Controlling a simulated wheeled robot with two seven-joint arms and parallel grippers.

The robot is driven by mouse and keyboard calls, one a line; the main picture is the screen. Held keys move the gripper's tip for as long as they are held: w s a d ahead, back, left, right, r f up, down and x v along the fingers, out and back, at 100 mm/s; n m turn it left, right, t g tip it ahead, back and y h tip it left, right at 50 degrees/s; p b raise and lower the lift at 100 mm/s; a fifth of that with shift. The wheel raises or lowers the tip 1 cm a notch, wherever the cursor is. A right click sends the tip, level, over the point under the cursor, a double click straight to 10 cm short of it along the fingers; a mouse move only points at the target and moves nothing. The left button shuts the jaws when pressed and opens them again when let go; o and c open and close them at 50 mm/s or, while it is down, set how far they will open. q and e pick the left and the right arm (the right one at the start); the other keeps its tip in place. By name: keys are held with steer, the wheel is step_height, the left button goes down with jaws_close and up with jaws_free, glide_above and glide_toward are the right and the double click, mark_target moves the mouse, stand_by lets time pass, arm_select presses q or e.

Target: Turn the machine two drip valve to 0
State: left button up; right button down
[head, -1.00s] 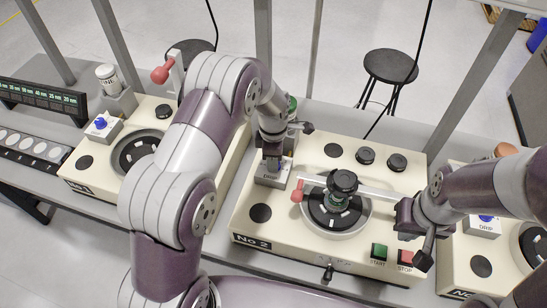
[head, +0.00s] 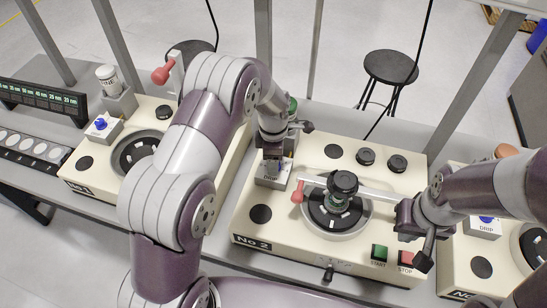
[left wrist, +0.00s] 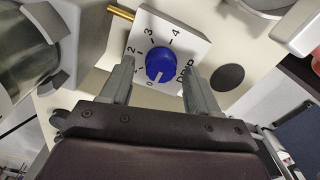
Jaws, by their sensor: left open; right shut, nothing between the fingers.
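The machine two drip valve is a blue knob (left wrist: 160,67) on a white plate (left wrist: 205,45) marked 0 to 4 and DRIP in the left wrist view. A short white mark shows on the knob's lower side, close to the 0. My left gripper (left wrist: 158,72) is open, with one finger on each side of the knob; contact cannot be told. In the head view my left gripper (head: 273,163) is over the valve box and mostly hides the knob. My right gripper (head: 417,234) is shut and empty by the right side of machine two (head: 300,248).
A white arm with a red knob (head: 298,192) reaches across the round plate of machine two. The START button (head: 379,252) and STOP button (head: 405,258) are at its front right. Machine one (head: 82,183) stands left, and machine three (head: 458,262) right.

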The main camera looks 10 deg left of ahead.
arm_select(q)
step_height(320, 180, up, 12)
steer(key=shift+r+b, duration=0.25)
steer(key=shift+b, duration=0.05)
steer(key=s+a+m, duration=0.2)
steer(key=s+m, duration=0.7)
steer(key=m, duration=0.1)
steer(key=s+a+f+m+t, duration=0.1)
steer(key=s+a+m, duration=0.1)
steer(key=s+m, duration=0.8)
steer(key=shift+s+f+m, duration=0.25)
steer(key=shift+f+m, duration=0.05)
steer(key=shift+m, duration=0.1)
